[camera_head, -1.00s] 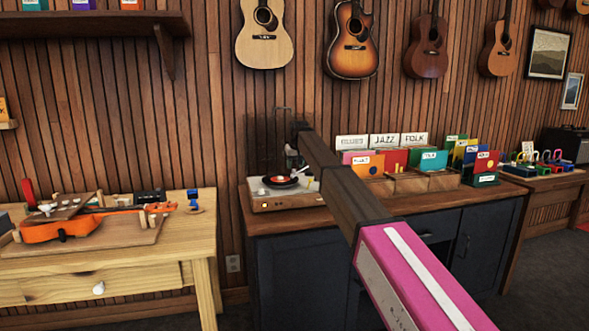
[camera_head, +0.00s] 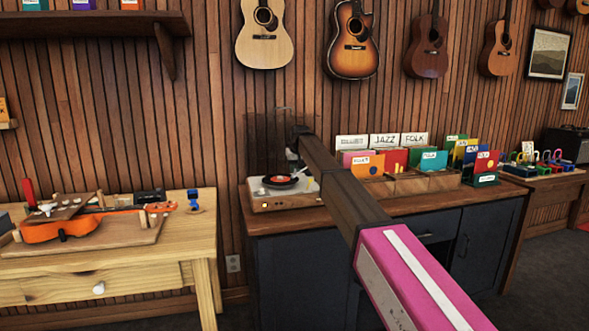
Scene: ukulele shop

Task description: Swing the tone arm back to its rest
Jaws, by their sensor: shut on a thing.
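The record player (camera_head: 275,201) stands at the left end of the dark cabinet's top. A black record with a red label (camera_head: 281,180) lies on its platter. My arm reaches across the picture, and my gripper (camera_head: 297,170) points down at the right side of the player. It is shut on the tone arm, which is thin and mostly hidden by my gripper and arm. The tone arm's exact angle and its rest cannot be made out. A clear lid (camera_head: 268,135) stands raised behind the platter.
Record bins with dividers (camera_head: 410,182) stand right of the player. A wooden workbench (camera_head: 110,262) with an orange ukulele (camera_head: 70,228) is at the left, across a gap. Guitars (camera_head: 350,40) hang on the slatted wall behind.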

